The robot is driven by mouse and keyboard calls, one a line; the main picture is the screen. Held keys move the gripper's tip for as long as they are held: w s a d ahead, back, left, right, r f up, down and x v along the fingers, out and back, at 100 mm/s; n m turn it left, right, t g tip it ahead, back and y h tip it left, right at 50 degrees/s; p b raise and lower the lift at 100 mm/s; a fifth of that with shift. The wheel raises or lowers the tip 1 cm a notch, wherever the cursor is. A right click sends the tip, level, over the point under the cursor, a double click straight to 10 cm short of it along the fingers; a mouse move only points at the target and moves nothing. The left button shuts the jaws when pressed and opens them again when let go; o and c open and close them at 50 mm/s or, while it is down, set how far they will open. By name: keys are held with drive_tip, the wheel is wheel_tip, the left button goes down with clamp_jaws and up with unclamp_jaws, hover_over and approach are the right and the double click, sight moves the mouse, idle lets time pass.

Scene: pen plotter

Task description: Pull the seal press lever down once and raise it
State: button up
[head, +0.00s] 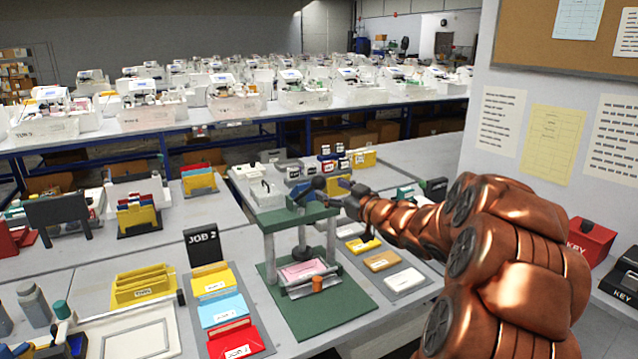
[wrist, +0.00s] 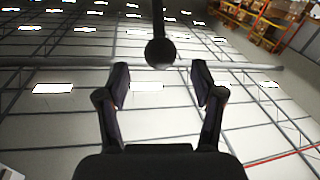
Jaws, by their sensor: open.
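The seal press (head: 300,218) stands on the near bench, with a green top plate, grey posts and a green base. A pink sheet (head: 303,270) lies in it under the top plate. A dark ball knob, the lever's end (head: 319,183), shows above the top plate. In the wrist view the knob (wrist: 162,52) hangs on a dark rod, centred just beyond my fingertips. My gripper (wrist: 161,80) is open and empty, its two fingers apart on either side of the knob's line. In the head view my gripper (head: 340,190) is beside the knob, and its fingers partly hide the lever.
A JOB 2 sign (head: 207,246) and yellow, blue and red card trays stand left of the press. A grey tray with cards (head: 381,261) lies to its right, below my arm. A white wall (head: 550,130) stands at the right. Boxes stand behind the press.

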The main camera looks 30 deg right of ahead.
sight(324, 186)
drive_tip(key=shift+w+a+p, duration=0.15)
drive_tip(key=shift+w+p, duration=0.15)
drive_tip(key=shift+w, duration=1.15)
drive_tip(key=shift+w+a+p, duration=0.15)
drive_tip(key=shift+w+p, duration=0.15)
drive_tip(key=shift+w, duration=1.15)
drive_tip(key=shift+c, duration=0.4)
clamp_jaws()
